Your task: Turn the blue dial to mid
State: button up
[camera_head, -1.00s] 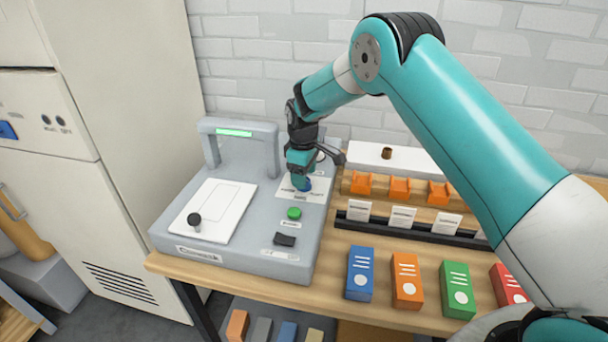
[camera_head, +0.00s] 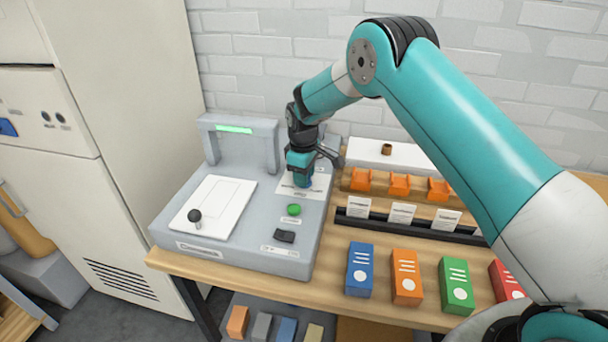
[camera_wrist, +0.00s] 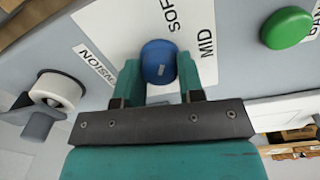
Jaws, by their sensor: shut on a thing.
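The blue dial (camera_wrist: 158,62) sits on a white label plate (camera_wrist: 120,22) printed with "SOF" and "MID" on the grey machine. A small light mark shows on the dial's face. My gripper (camera_wrist: 160,78) is shut on the dial, one teal finger on each side of it. In the head view my gripper (camera_head: 300,178) reaches down onto the label plate, and the dial (camera_head: 303,181) is mostly hidden behind it. The full set of label words is not readable here.
A green button (camera_head: 293,210) and a black switch (camera_head: 285,236) are in front of the dial on the machine (camera_head: 165,235). A grey arch (camera_head: 240,135) stands behind left. Blue (camera_head: 360,270), orange (camera_head: 407,278) and green (camera_head: 456,290) boxes stand on the wooden bench to the right.

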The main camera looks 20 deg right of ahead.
jog(key=m+b, duration=0.2)
jog(key=m, duration=0.4)
jog(key=m+b, duration=0.1)
jog(key=m, duration=0.4)
jog(key=shift+w, duration=0.1)
jog(key=shift+m, duration=0.4)
dwell(0.3)
jog(key=o, duration=0.9)
jog(key=shift+r, duration=0.1)
jog(key=r, duration=0.5)
jog(key=r+b, duration=0.1)
jog(key=r, duration=0.5)
jog(key=r+b, duration=0.1)
jog(key=r, duration=0.5)
jog(key=shift+a+r, duration=0.15)
jog(key=shift+a, duration=0.2)
